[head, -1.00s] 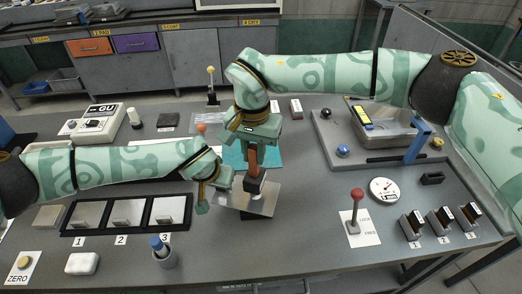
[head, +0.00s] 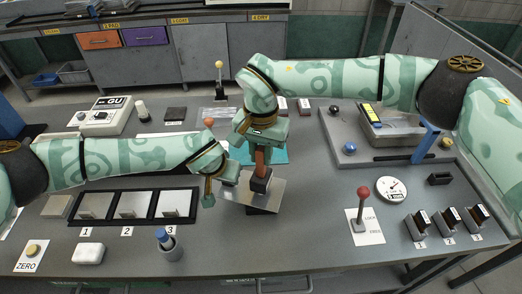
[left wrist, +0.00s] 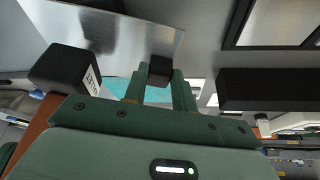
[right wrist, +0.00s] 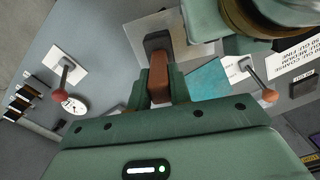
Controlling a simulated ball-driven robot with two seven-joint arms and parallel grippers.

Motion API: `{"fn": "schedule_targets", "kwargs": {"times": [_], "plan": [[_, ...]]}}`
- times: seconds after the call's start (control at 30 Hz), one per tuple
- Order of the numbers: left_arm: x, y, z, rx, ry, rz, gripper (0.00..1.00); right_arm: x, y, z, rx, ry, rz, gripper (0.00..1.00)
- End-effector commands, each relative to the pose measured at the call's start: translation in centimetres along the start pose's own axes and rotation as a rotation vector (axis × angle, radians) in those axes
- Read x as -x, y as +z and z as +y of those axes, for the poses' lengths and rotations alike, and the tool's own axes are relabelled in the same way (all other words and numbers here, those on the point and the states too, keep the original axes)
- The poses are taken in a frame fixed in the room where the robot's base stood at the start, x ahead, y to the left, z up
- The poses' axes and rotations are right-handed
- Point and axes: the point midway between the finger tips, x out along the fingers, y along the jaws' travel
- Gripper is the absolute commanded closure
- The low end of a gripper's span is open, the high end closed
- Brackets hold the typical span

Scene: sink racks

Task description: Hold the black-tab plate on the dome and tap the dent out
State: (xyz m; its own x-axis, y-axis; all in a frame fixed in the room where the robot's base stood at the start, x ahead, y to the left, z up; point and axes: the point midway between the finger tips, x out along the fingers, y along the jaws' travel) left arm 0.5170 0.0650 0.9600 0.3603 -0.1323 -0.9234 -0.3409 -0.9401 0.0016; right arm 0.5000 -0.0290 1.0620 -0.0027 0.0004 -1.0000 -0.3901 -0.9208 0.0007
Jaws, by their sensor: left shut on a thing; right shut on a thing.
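The shiny square plate (head: 272,199) lies over a dark support (head: 263,211), of which only the lower part shows; the dome top is hidden under the plate. My left gripper (head: 229,180) is at the plate's left side. In the left wrist view its fingers are shut on the black tab (left wrist: 160,69) of the plate (left wrist: 120,25). My right gripper (head: 261,150) is shut on the brown handle (right wrist: 159,78) of a mallet. The mallet's black head (head: 261,181) is over the plate; I cannot tell whether it touches. I cannot make out the dent.
A red-knobbed lever (head: 363,205) and a round dial (head: 391,189) stand to the right. A grey tray (head: 335,125) is at the back right. The front middle is clear.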

Motion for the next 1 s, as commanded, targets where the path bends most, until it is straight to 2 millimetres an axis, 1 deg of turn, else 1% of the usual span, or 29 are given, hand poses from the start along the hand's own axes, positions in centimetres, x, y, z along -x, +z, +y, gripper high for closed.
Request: {"fn": "schedule_targets", "kwargs": {"times": [0.17, 0.27, 0.37, 0.6, 0.77, 0.87, 1.0], "plan": [[0.0, 0.0, 0.0, 0.000, 0.000, 0.001, 1.00, -2.7, 0.1, 0.0, 0.001, 0.002, -0.002, 1.00], [0.0, 0.0, 0.0, 0.000, 0.000, 0.001, 1.00, -2.5, -0.1, -0.1, 0.000, 0.000, 0.000, 1.00], [0.0, 0.0, 0.0, 0.000, 0.000, 0.001, 1.00, -1.8, -0.8, -0.3, -0.002, 0.000, 0.003, 1.00], [0.0, 0.0, 0.0, 0.000, 0.000, 0.001, 1.00, 0.6, -3.1, -1.4, -0.003, 0.000, 0.003, 1.00], [0.0, 0.0, 0.0, 0.000, 0.000, 0.001, 1.00, 2.0, -4.5, -1.9, -0.002, 0.001, 0.003, 1.00], [0.0, 0.0, 0.0, 0.000, 0.000, 0.001, 1.00, 2.4, -5.0, -2.1, 0.000, 0.000, 0.001, 1.00], [0.0, 0.0, 0.0, 0.000, 0.000, 0.001, 1.00, 2.6, -5.1, -2.2, 0.000, 0.000, 0.000, 1.00]]}}
